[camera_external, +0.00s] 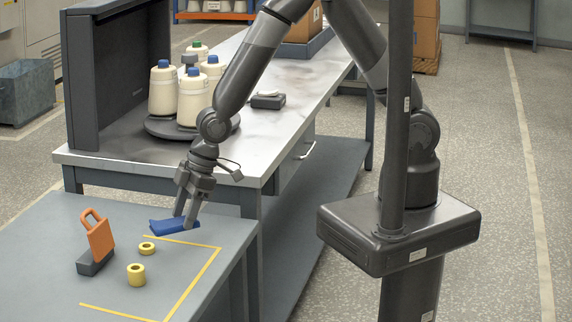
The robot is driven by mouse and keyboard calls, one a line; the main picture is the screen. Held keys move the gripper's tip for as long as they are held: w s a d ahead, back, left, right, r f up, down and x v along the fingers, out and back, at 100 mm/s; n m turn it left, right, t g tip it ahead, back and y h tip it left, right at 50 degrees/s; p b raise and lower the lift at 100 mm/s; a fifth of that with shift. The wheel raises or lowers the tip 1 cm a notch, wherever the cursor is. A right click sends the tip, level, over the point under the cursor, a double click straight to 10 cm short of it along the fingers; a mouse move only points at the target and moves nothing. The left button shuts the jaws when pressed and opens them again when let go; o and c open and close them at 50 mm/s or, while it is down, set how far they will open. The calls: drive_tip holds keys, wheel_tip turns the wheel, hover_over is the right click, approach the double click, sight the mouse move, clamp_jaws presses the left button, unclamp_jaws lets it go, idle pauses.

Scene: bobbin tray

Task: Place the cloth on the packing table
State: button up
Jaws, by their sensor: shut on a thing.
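The blue cloth (163,226) is a small folded piece at the front end of my gripper. My gripper (184,224) points down and is shut on the cloth near its right part. The cloth is over the back part of the grey packing table (50,258), close to the yellow tape corner. I cannot tell whether the cloth touches the table top or is just above it. The fingers cover a little of the cloth.
Yellow tape (196,278) marks an area there. Behind is a white-topped bench (258,140) with several cream bobbins (192,100) on a dark round tray. The table's left front is clear.

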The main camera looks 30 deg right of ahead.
hover_over(165, 277)
drive_tip(key=d, duration=0.2)
wheel_tip(165, 277, down, 4)
drive_tip(key=shift+a+r, duration=0.15)
drive_tip(key=shift+f, duration=2.05)
drive_tip(key=shift+f, duration=0.1)
drive_tip(key=o, duration=1)
drive_tip(key=shift+c, duration=0.2)
drive_tip(key=v, duration=1.2)
